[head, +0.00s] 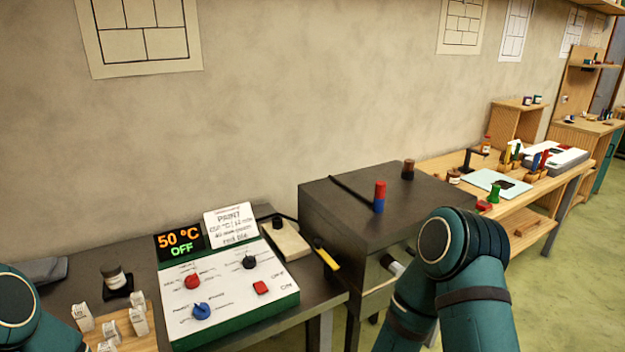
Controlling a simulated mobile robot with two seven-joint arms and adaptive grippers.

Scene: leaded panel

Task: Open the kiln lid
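The kiln appears to be the dark grey box (336,218) in the middle of the head view, beside the control bench. Its flat top looks level and closed. A dark rod or seam (350,188) runs along the top. A short pale and black part (390,264) sticks out at its front; I cannot tell whether it is a handle. The control box (235,290) has a display (180,242) reading 50 °C and OFF. My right arm's bent elbow covers the kiln's right front. My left arm shows at the lower left corner. Neither gripper is in view.
A red and blue cylinder (380,196) and a brown jar (408,169) stand on or just behind the kiln top. A yellow-handled tool (326,257) lies at the bench edge near the kiln. A wooden table (440,166) with small tools stands to the right. Green floor lies open beyond.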

